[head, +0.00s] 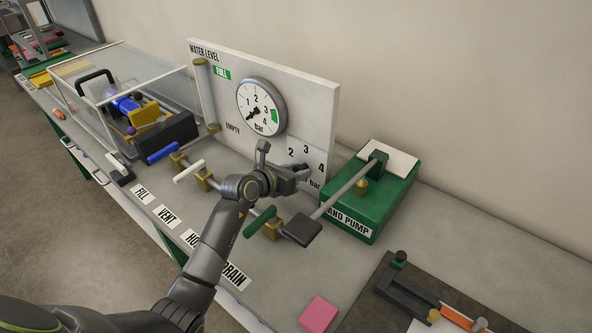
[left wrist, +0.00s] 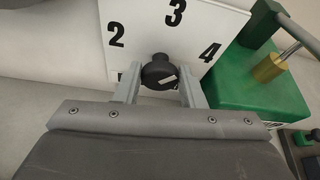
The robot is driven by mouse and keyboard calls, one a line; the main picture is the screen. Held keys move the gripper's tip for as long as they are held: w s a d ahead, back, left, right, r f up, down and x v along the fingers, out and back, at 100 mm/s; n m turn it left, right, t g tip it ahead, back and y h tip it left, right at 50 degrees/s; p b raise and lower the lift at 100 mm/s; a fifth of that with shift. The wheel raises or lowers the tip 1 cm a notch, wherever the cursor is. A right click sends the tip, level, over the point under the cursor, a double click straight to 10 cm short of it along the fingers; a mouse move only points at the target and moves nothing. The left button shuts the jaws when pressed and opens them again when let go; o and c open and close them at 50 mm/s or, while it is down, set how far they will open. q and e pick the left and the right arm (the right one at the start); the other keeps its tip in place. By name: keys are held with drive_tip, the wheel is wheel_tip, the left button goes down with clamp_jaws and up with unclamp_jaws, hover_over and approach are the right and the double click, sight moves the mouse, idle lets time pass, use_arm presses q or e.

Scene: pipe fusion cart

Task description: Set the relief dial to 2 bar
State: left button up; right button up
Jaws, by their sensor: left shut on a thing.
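The relief dial is a dark round knob (left wrist: 158,71) on a white plate (left wrist: 215,22) with black numbers 2, 3 and 4 in the left wrist view. A short white mark on the knob slants toward the right, roughly on the side of the 4. My left gripper (left wrist: 160,88) has a finger on each side of the knob and is shut on it. In the head view my left gripper (head: 292,176) is in front of the plate and hides the knob and part of the lettering. My right gripper is not in view.
A round pressure gauge (head: 261,107) on the white board has its needle pointing lower left. A green hand pump (head: 372,200) with a long lever stands right of the dial. Coloured valve handles, including a green one (head: 259,221), line the bench front. A pink block (head: 318,314) lies nearer.

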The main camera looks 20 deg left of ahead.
use_arm(q)
drive_tip(key=shift+a+n+h, duration=0.15)
drive_tip(key=shift+n+h, duration=0.25)
drive_tip(key=shift+n, duration=0.4)
drive_tip(key=shift+w+f+n+h+p, duration=0.1)
drive_tip(key=shift+n+h+p, duration=0.3)
drive_tip(key=shift+n+h, duration=0.45)
drive_tip(key=shift+a+n+g, duration=0.1)
drive_tip(key=shift+n+g, duration=0.15)
drive_tip(key=shift+g, duration=0.05)
drive_tip(key=o, duration=1)
drive_tip(key=shift+b+v, duration=1.25)
drive_tip(key=shift+v, duration=7.45)
